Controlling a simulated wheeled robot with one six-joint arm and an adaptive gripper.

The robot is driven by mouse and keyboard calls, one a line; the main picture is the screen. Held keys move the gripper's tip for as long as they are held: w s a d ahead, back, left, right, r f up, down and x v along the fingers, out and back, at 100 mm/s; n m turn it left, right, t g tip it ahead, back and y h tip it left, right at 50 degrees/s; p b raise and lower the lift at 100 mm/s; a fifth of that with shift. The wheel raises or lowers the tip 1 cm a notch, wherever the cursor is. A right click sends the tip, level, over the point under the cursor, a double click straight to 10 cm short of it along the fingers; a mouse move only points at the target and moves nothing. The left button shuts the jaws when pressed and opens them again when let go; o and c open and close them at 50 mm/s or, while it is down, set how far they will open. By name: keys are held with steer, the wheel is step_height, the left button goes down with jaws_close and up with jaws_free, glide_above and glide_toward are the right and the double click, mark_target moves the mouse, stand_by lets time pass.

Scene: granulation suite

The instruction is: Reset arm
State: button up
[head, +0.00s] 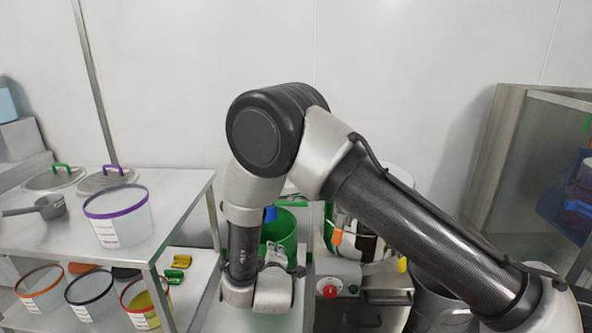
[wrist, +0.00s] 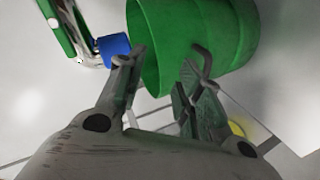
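My arm reaches across the middle of the head view, bent at a high elbow, with its wrist hanging low. In the head view the wrist partly hides the gripper. A green bucket (wrist: 185,35) lies just beyond the fingertips in the wrist view; I cannot tell whether they touch. The green bucket also shows behind my wrist in the head view (head: 285,228). A blue block-like part (wrist: 113,47) on a green-and-grey frame is beside the left finger.
A steel table (head: 170,200) on the left holds a purple-rimmed tub (head: 119,217), a scoop (head: 50,207) and lids. Several rimmed tubs stand on its lower shelf. A machine with a red button (head: 329,291) stands close right of my wrist. A glass-fronted cabinet (head: 535,165) is at right.

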steer(key=s+a+f+m+g+y, duration=0.1)
steer(key=s+f+m+g, duration=0.1)
steer(key=s+f+g, duration=0.35)
steer(key=s+d+r+m+g, duration=0.3)
steer(key=s+d+r+g, duration=0.25)
steer(key=r, duration=0.25)
steer(key=s+d+r+m+h, duration=0.1)
steer(key=s+d+r+m, duration=0.2)
steer(key=d+r, duration=0.7)
steer(key=s+d+r+m+t+h, duration=0.1)
steer(key=s+d+r+m, duration=0.2)
steer(key=d, duration=1.4)
steer(key=s+d+r+m+t, duration=0.1)
steer(key=s+d+r+m, duration=0.2)
steer(key=s+d+r, duration=0.6)
steer(key=d+r, duration=0.4)
steer(key=r, duration=0.5)
steer(key=shift+s+d+m+h, duration=0.25)
steer(key=shift+s+m+h, duration=0.15)
steer(key=shift+r, duration=0.1)
